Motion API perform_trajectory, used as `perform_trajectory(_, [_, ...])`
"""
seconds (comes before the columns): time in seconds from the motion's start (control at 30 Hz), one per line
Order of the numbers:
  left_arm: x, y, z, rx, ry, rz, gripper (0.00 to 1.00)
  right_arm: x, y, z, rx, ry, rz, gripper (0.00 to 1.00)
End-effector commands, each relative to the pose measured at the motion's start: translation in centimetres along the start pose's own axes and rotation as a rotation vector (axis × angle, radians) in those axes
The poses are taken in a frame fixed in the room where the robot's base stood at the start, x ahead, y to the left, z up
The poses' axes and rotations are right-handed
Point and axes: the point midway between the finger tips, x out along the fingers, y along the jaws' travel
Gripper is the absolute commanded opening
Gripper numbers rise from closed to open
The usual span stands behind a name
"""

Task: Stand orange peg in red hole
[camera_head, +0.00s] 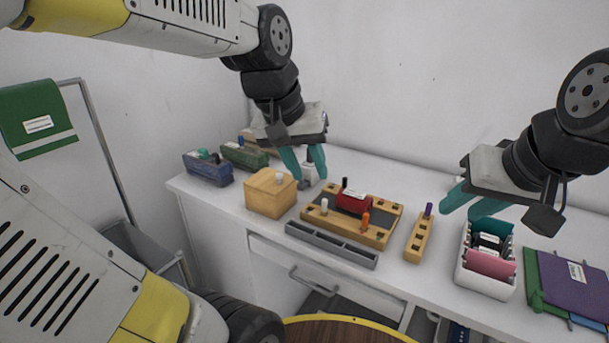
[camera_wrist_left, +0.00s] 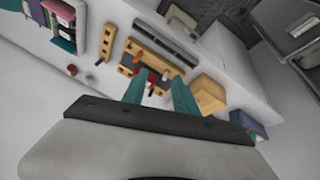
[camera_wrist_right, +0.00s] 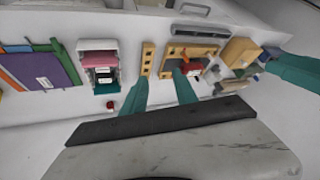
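The orange peg (camera_head: 365,220) stands upright at the front right of a wooden board (camera_head: 376,236) with dark panels. A red block or pouch (camera_head: 353,201) sits on the board's middle and covers part of it. I cannot make out a red hole. A white peg (camera_head: 324,206) and a black peg (camera_head: 345,184) also stand on the board. My left gripper (camera_head: 306,174) is open and empty, above and behind the board's left end. My right gripper (camera_head: 459,211) is open and empty, in the air right of the board, near a purple peg (camera_head: 428,210).
The purple peg stands in a narrow wooden strip (camera_head: 419,240). A wooden box (camera_head: 270,195) is left of the board, a grey tray (camera_head: 330,246) in front. A white rack (camera_head: 485,280) and purple folder (camera_head: 570,285) lie right. Blue and green bins (camera_head: 208,170) are at far left.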

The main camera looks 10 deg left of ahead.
Motion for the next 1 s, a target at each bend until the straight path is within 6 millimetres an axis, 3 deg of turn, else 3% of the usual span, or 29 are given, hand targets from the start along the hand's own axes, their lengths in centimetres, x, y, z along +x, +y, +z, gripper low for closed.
perform_trajectory(0.1, [-1.4,-1.2,2.7,0.037,0.086,0.004,0.35,0.0,0.0,0.0,0.000,0.000,0.000,0.35])
perform_trajectory(0.23, [-1.8,-1.8,4.4,0.070,0.139,0.000,0.35,0.0,0.0,0.0,0.000,0.000,0.000,0.35])
perform_trajectory(0.7, [-1.9,-2.0,5.1,0.085,0.159,-0.002,0.35,0.0,0.0,0.0,0.000,0.000,0.000,0.37])
perform_trajectory(0.9, [-1.9,-2.0,5.1,0.085,0.159,-0.002,0.35,0.0,0.0,-0.1,-0.015,-0.004,0.003,0.76])
perform_trajectory(1.0, [-1.9,-2.0,5.1,0.085,0.159,-0.002,0.35,0.2,-0.2,-1.0,-0.125,-0.034,0.020,0.96])
